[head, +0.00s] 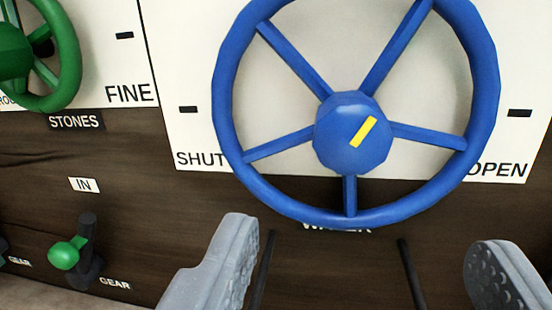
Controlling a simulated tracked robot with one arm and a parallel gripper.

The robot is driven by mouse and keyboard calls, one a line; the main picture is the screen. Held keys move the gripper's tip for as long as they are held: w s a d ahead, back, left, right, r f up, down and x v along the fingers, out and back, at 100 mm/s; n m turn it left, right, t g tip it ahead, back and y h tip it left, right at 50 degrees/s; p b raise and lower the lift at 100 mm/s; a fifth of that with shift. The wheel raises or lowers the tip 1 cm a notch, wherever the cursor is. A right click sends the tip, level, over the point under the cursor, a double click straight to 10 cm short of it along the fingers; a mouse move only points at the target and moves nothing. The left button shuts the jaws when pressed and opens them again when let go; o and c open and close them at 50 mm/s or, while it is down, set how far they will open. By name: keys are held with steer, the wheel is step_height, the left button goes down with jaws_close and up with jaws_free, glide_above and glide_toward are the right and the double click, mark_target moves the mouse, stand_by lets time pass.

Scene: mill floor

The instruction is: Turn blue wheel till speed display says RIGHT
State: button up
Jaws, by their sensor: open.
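The blue wheel (233,150) fills the upper middle of the head view, in front of a white plate. It has several spokes, and its hub (338,150) carries a yellow mark slanting up to the right. The plate reads SHUT at the left and OPEN at the right. A label below, partly hidden by the rim, seems to read WATER. My gripper (375,265) is open and empty, its grey fingers wide apart at the bottom of the picture, below the wheel's lower rim in the view. The speed display is not in view.
A green wheel (68,58) stands at the upper left by a plate reading FINE, above a STONES label (76,122). A gear lever with a green knob (65,254) is at the lower left, under an IN label (84,185). Two dark rods show between my fingers.

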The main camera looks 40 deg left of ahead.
mark_target(347, 129)
steer(key=b+x, duration=0.1)
steer(key=x, duration=1.2)
steer(key=shift+w+a, duration=0.1)
steer(key=shift+w, duration=0.2)
